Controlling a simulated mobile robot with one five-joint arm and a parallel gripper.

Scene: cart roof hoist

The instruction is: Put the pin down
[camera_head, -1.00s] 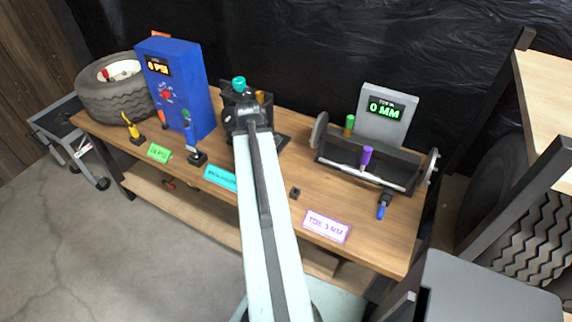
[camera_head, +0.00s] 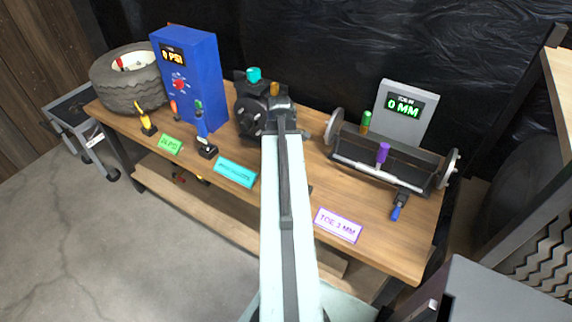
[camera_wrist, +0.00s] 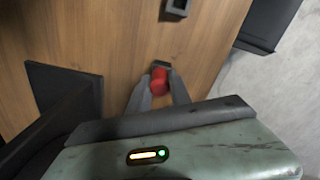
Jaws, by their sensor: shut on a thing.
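In the wrist view my gripper (camera_wrist: 159,88) points down over the wooden bench. It is shut on a red pin (camera_wrist: 159,79), whose rounded end shows between the two grey fingertips. A small dark block (camera_wrist: 161,65) shows just beyond the pin; I cannot tell whether the pin touches it or the bench. In the head view my forearm hides the gripper and the pin, to the right of the black machine with a round face (camera_head: 250,116).
The bench (camera_head: 385,235) also bears a blue "0 PSI" box (camera_head: 205,85), a tyre (camera_head: 128,85), a toe gauge (camera_head: 405,112) and coloured labels. A black plate (camera_wrist: 65,88) lies left in the wrist view. A dark square socket (camera_wrist: 176,7) is at its top.

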